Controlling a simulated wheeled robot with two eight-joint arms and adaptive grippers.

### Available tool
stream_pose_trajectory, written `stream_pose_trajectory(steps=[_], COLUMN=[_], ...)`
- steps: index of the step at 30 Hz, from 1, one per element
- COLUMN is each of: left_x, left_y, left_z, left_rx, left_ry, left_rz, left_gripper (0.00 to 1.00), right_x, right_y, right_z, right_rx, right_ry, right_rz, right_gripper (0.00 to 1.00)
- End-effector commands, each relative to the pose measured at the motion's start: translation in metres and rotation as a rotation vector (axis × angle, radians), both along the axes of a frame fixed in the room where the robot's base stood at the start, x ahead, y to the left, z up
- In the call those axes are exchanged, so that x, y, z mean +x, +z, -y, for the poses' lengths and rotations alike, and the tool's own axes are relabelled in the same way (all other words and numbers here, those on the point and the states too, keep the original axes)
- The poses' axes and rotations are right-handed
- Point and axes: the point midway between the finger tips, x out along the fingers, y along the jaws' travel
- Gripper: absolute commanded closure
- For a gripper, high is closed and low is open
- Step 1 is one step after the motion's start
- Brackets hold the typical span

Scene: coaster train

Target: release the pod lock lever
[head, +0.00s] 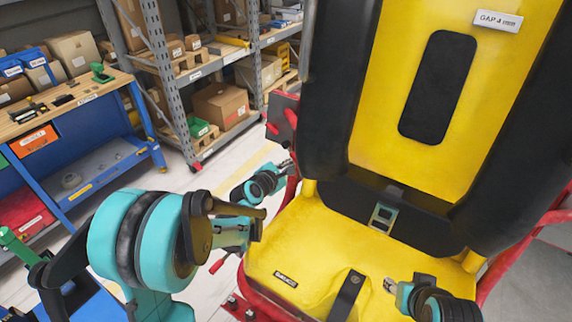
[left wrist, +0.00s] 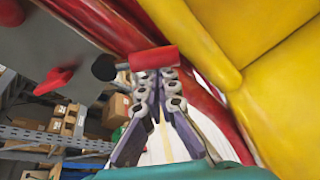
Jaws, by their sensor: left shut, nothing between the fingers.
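A red cylindrical handle with a black end, which looks like the pod lock lever (left wrist: 155,58), lies across the top middle of the left wrist view. In the head view, a red handle (head: 291,117) sticks out from a grey panel beside the seat. My left gripper (head: 287,163) is shut and empty, just below that panel. In the left wrist view its fingertips (left wrist: 157,74) lie right at the handle's lower edge; I cannot tell if they touch. My right gripper (head: 389,286) is over the seat's front right; its finger opening is unclear.
The yellow pod seat (head: 330,240) with a black belt buckle (head: 382,216) fills the right. A second red knob (left wrist: 55,80) is on the grey panel (left wrist: 60,40). A blue workbench (head: 110,165) and storage shelves (head: 165,80) stand behind. Floor between is clear.

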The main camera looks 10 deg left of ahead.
Motion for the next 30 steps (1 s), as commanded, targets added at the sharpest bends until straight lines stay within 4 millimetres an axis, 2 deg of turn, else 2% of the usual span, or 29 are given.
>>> stream_pose_trajectory(steps=[14, 30], left_x=[-0.002, -0.003], left_y=[0.016, 0.021], left_z=[0.016, 0.021], left_rx=[-0.341, -0.338], left_ry=[0.079, 0.079], left_rz=[-0.124, -0.123], left_gripper=[1.0, 1.0], right_x=[0.0, 0.0], right_y=[0.007, 0.009], right_z=[0.0, 0.0], right_rx=[0.0, 0.0], right_ry=[0.0, 0.0], right_rz=[0.0, 0.0], right_gripper=[0.6, 0.6])
